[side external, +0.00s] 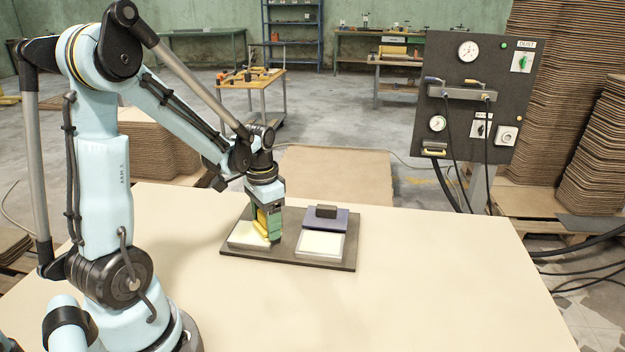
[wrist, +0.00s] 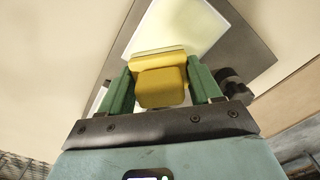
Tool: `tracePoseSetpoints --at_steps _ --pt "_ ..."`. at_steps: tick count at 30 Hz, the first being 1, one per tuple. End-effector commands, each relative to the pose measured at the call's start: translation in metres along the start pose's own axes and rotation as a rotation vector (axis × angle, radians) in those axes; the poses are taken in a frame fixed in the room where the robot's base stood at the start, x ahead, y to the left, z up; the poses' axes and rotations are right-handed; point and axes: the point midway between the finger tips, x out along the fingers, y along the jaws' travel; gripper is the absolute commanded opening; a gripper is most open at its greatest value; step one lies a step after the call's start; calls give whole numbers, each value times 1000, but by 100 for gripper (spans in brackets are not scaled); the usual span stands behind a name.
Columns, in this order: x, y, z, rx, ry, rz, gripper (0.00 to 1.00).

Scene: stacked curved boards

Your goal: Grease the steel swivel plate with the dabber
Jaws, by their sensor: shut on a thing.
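My gripper (side external: 268,222) points down over the left part of a dark board on the table. Its green fingers are shut on the yellow dabber (side external: 259,226), which also shows between the fingers in the wrist view (wrist: 160,80). The dabber's lower end is at a pale, flat square plate (side external: 243,236); I cannot tell if it touches. On the right of the board is a second pale square (side external: 321,244) in a grey frame, with a blue-grey part and dark block (side external: 326,211) behind it. Which square is the steel swivel plate is unclear.
The dark board (side external: 290,256) lies on a broad cream table (side external: 420,290), clear to the right and in front. A dark control panel (side external: 475,95) with gauges and hanging cables stands beyond the table's back right. Stacked brown boards (side external: 595,160) stand at the far right.

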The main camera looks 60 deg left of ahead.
Motion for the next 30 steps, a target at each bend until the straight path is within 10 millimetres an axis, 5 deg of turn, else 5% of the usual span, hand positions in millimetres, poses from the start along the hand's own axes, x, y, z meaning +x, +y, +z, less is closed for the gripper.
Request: tracePoseSetpoints --at_steps 6,30 --pt "-1 15 -14 4 0 0 30" --pt "0 -39 39 -4 0 0 30"
